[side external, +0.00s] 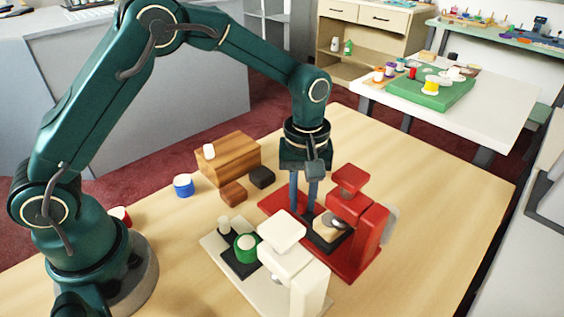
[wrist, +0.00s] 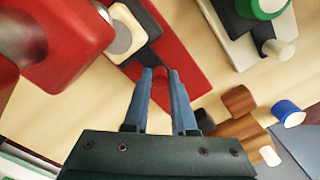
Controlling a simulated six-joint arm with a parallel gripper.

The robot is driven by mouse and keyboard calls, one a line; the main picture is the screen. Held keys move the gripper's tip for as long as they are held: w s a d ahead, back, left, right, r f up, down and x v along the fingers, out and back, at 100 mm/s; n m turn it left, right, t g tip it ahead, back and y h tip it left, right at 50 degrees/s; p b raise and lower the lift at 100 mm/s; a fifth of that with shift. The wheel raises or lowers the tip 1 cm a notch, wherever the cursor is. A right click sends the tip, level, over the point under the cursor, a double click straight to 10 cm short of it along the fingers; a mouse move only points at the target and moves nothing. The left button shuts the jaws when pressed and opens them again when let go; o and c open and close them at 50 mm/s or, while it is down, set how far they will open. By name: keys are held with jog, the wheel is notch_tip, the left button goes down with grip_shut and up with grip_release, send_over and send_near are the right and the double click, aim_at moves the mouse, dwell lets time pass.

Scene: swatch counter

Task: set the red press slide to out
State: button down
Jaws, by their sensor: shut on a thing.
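The red press (side external: 365,235) stands right of the middle of the table, with a red base and an upright head. Its dark slide (side external: 341,240) carries a pale round piece (side external: 328,234), close by the press head. In the wrist view the dark slide (wrist: 148,56) and pale piece (wrist: 118,42) lie beyond my fingers, and the red head (wrist: 65,40) is at upper left. My gripper (side external: 304,212) is low over the base, fingers pointing down. It is shut on the slide's red knob (wrist: 160,86), which the fingers mostly hide in the side view.
A white press (side external: 295,270) stands close in front, with a green-rimmed piece (side external: 246,248) on its dark slide and a pale knob (side external: 223,225). A wooden block (side external: 228,158), small brown and dark blocks and a blue-and-white spool (side external: 183,185) lie behind left. The table's right side is clear.

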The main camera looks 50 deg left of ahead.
jog(key=a, duration=0.6)
jog(key=shift+a, duration=0.35)
jog(key=c, duration=0.7)
grip_release()
jog(key=shift+d, duration=0.1)
jog(key=shift+r, duration=0.1)
jog(key=shift+r, duration=2.5)
